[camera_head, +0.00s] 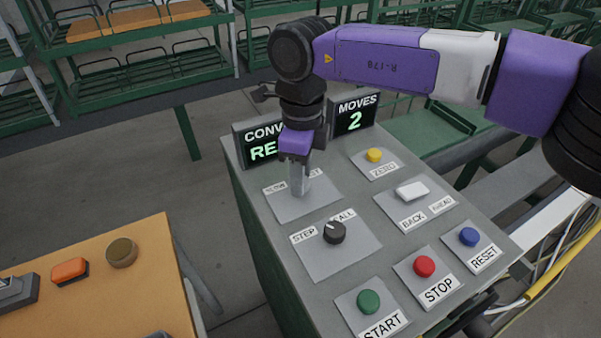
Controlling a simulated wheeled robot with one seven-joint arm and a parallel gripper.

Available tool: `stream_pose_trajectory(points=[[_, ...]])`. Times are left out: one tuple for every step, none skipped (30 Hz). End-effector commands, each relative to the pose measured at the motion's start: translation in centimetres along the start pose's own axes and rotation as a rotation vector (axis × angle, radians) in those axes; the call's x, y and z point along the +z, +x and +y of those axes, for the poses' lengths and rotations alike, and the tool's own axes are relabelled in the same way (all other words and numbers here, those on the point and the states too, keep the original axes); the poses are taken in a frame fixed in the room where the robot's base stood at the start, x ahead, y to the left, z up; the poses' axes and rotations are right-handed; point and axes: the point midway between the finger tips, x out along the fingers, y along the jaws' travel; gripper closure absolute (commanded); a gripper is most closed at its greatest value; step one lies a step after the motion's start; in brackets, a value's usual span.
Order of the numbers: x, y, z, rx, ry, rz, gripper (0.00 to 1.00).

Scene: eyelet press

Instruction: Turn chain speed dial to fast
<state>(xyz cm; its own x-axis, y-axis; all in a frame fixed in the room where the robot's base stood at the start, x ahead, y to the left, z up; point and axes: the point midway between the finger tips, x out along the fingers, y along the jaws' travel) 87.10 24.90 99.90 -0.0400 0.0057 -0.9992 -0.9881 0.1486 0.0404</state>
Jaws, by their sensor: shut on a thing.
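My gripper (299,188) points straight down at the upper left plate (309,208) of the grey control panel (237,173). This plate carries a partly covered label reading SLOW on the left and another label, mostly hidden, on the right. My gripper is shut on the chain speed dial there. The fingers hide the dial, so I cannot tell which way it points.
Below is a black STEP/ALL dial (335,233). To the right are a yellow ZERO button (374,155), a white BACK/AHEAD rocker (412,190), and START (368,302), STOP (424,266) and RESET (469,237) buttons. Two displays stand behind; the right one (354,114) reads MOVES 2.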

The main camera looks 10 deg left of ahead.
Motion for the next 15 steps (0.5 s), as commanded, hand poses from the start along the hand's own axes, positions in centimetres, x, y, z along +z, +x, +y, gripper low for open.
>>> stream_pose_trajectory(points=[[-0.06, -0.16, -0.06, -0.001, 0.041, -0.001, 1.00], [-0.06, -0.16, -0.06, -0.001, 0.065, -0.002, 1.00], [-0.06, -0.16, -0.07, -0.002, 0.096, -0.004, 1.00], [-0.06, -0.15, -0.07, -0.002, 0.118, -0.005, 1.00], [-0.06, -0.15, -0.08, -0.002, 0.141, -0.006, 1.00], [-0.07, -0.14, -0.08, -0.002, 0.168, -0.007, 1.00], [-0.08, -0.13, -0.08, -0.002, 0.186, -0.008, 1.00], [-0.08, -0.13, -0.07, -0.002, 0.205, -0.008, 1.00], [-0.09, -0.13, -0.07, -0.002, 0.228, -0.009, 1.00], [-0.10, -0.12, -0.07, -0.002, 0.242, -0.009, 1.00], [-0.10, -0.12, -0.07, -0.001, 0.258, -0.010, 1.00], [-0.11, -0.11, -0.06, -0.001, 0.274, -0.010, 1.00], [-0.11, -0.11, -0.06, -0.001, 0.287, -0.011, 1.00], [-0.11, -0.11, -0.06, -0.001, 0.297, -0.011, 1.00], [-0.11, -0.11, -0.06, -0.001, 0.310, -0.012, 1.00]])
